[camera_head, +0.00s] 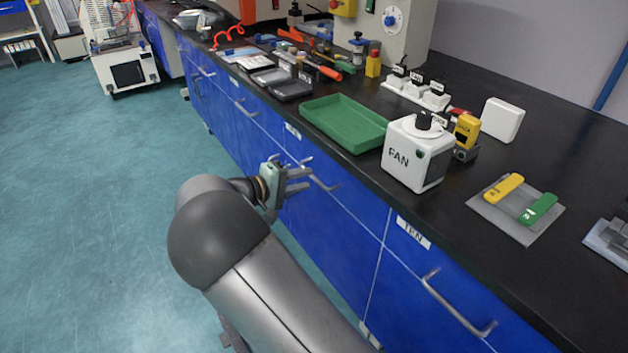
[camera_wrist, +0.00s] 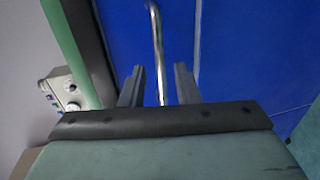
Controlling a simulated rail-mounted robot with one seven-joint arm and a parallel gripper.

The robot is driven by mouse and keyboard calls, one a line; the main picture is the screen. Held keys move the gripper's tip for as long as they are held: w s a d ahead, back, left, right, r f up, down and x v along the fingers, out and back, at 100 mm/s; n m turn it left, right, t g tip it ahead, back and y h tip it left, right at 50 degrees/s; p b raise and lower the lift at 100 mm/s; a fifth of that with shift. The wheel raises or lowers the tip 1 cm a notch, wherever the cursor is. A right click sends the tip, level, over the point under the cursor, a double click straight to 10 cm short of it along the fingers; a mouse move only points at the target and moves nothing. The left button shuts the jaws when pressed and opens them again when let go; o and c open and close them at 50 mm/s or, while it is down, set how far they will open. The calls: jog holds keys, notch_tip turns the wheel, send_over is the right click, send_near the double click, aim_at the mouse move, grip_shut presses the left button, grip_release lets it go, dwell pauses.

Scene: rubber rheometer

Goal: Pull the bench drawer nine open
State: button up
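The blue drawer front (camera_head: 335,215) just left of the drawer labelled TEN looks flush with the bench. Its own label (camera_head: 293,130) is too small to read, so I cannot confirm that it is drawer nine. It carries a curved metal bar handle (camera_head: 325,184), partly hidden by my fingers. My gripper (camera_head: 301,179) is at the left part of this handle, with its fingers pointing at the drawer front. In the wrist view, my gripper (camera_wrist: 159,72) is open, and the handle (camera_wrist: 157,45) runs between the fingers with gaps on both sides.
Drawer TEN (camera_head: 400,290) has a similar handle (camera_head: 455,308) to the right. On the black bench top stand a green tray (camera_head: 345,122) and a white FAN box (camera_head: 415,155). The green floor (camera_head: 85,210) left of the bench is clear.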

aim_at(314, 176)
jog(key=shift+x, duration=2.1)
grip_shut()
